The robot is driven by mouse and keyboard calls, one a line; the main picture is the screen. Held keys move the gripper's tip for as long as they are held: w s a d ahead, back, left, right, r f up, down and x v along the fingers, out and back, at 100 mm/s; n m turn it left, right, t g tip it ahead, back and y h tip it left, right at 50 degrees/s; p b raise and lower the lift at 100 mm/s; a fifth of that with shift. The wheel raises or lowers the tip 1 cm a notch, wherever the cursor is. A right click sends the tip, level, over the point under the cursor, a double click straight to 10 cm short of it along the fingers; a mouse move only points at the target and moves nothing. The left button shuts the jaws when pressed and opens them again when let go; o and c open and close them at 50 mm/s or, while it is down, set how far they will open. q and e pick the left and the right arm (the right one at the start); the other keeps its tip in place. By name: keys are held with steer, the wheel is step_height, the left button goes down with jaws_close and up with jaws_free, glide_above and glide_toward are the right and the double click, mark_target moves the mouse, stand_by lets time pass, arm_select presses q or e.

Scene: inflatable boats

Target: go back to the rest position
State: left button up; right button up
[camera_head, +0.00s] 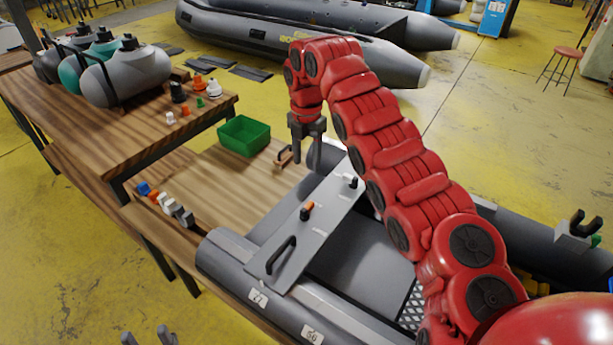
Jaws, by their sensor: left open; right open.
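My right gripper (306,158) hangs from the red arm that comes in from the right. My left gripper (149,338) shows only as two grey fingertips at the bottom edge, apart and empty beside the table; the rest is out of view. On the board are an orange and black fitting (307,210), a white and black fitting (351,181) and a black handle (281,256).
A green bin (244,136) and a small brown piece (284,157) are on the lower wooden table (222,187). Several small fittings (166,204) line its left side. The upper table (130,135) holds tanks (126,75) and caps. A large boat (300,35) lies behind.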

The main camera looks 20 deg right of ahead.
steer(key=shift+r, duration=0.65)
